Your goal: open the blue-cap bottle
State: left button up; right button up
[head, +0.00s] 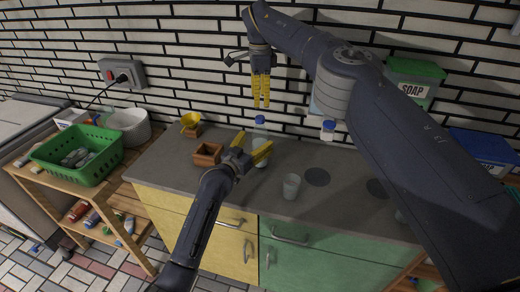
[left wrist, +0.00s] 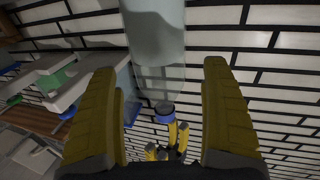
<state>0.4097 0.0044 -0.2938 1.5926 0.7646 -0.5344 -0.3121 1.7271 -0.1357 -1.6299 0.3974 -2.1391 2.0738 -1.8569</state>
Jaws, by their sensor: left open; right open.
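The clear bottle (head: 259,158) with a blue cap (head: 260,120) stands upright on the grey counter. My left gripper (head: 257,143) is open, its yellow fingers either side of the bottle. In the left wrist view the bottle (left wrist: 155,50) appears upside down between the spread fingers, with gaps visible beside it; its cap (left wrist: 164,108) is clear of them. My right gripper (head: 261,103) is open and points down just above the cap. Its fingertips also show near the cap in the left wrist view (left wrist: 178,135). I cannot tell whether they touch it.
A clear cup (head: 291,187) stands right of the bottle. A small wooden box (head: 207,153) and a yellow funnel (head: 190,120) are on the left. Another blue-capped container (head: 328,128) stands behind, near my right arm. A green basket (head: 60,165) sits on the left shelf.

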pick_arm(q)
jog(key=shift+x, duration=1.5)
